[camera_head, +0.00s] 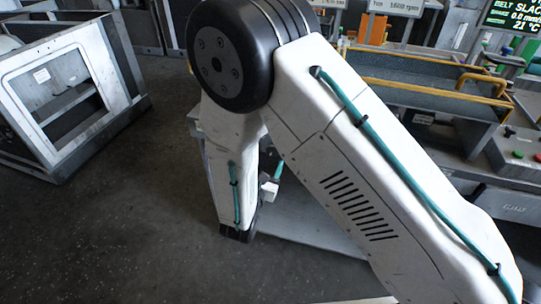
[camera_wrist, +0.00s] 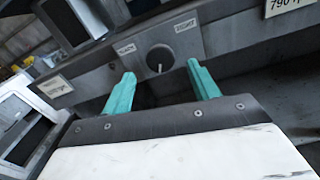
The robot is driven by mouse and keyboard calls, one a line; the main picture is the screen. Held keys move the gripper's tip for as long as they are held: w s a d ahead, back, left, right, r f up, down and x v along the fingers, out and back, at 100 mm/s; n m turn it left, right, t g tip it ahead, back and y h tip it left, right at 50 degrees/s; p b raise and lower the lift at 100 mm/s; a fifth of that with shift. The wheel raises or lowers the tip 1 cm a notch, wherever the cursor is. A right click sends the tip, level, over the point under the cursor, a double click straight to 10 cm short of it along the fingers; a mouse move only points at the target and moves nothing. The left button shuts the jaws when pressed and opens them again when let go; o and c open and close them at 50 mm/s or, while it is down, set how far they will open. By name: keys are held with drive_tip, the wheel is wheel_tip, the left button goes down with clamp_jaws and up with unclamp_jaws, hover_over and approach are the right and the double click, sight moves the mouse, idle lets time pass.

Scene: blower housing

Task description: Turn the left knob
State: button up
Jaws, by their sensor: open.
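In the wrist view a dark round knob (camera_wrist: 160,59) with a light pointer line sits on a grey panel (camera_wrist: 135,28), with a small label on each side of it. My gripper (camera_wrist: 160,82) is open, with its two teal fingers apart and nothing between them. The knob shows between and just beyond the fingertips, and the fingers appear not to touch it. In the head view my arm covers the middle of the picture, and the knob and the gripper's fingers cannot be made out there.
A white-framed cabinet (camera_head: 75,85) with an open window stands at the left. A bench with yellow handles (camera_head: 430,88), a control box with red and green buttons (camera_head: 518,155) and a belt slack display (camera_head: 513,17) are at the right. The floor (camera_head: 110,230) at lower left is clear.

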sight(272, 152)
drive_tip(key=shift+x, duration=2.05)
drive_tip(key=c, duration=1)
drive_tip(key=shift+o, duration=0.2)
drive_tip(key=shift+m, duration=0.4)
drive_tip(key=m, duration=0.3)
drive_tip(key=shift+m, duration=1.8)
